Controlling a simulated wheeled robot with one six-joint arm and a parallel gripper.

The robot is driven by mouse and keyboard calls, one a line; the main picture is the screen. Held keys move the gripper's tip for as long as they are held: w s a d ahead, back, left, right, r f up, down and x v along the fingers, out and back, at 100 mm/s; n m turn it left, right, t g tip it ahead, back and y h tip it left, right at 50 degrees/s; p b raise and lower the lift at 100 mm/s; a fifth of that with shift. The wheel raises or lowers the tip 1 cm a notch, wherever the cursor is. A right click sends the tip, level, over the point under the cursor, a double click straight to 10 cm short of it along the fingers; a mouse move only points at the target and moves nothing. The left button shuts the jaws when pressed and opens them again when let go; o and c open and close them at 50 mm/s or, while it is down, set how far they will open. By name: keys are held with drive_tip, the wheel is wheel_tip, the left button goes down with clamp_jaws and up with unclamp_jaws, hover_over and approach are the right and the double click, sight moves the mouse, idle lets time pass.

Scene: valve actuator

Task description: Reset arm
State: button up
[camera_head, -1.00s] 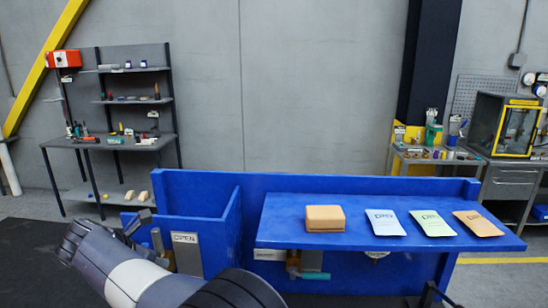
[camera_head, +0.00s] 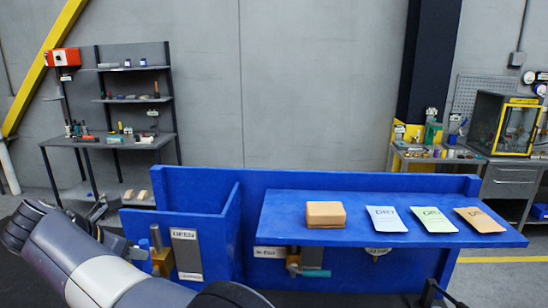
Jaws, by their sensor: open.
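My gripper (camera_head: 97,210) is at the left, raised beside the left end of the blue stand (camera_head: 320,184). Its fingers are small and partly hidden behind my own arm, and nothing shows between them. A brass-coloured valve (camera_head: 160,258) with a grey upright stem sits on the stand's left front, beside a grey labelled plate (camera_head: 186,254). My gripper is apart from this valve. A second valve with a teal handle (camera_head: 314,273) hangs under the shelf, next to a small white label (camera_head: 270,252).
On the blue shelf (camera_head: 285,215) lie a tan box (camera_head: 325,214) and three cards: white (camera_head: 386,219), pale green (camera_head: 433,219) and orange (camera_head: 480,219). A gauge (camera_head: 377,252) sits below the shelf. A grey workbench (camera_head: 110,141) stands behind at left. Open floor lies between.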

sight(149, 262)
drive_tip(key=p+x, duration=0.1)
drive_tip(key=x, duration=0.6)
drive_tip(key=shift+w+d, duration=0.1)
drive_tip(key=shift+w, duration=0.1)
drive_tip(key=shift+d+f+m+y, duration=0.25)
drive_tip(key=shift+d+m+y, duration=0.1)
drive_tip(key=shift+y, duration=0.15)
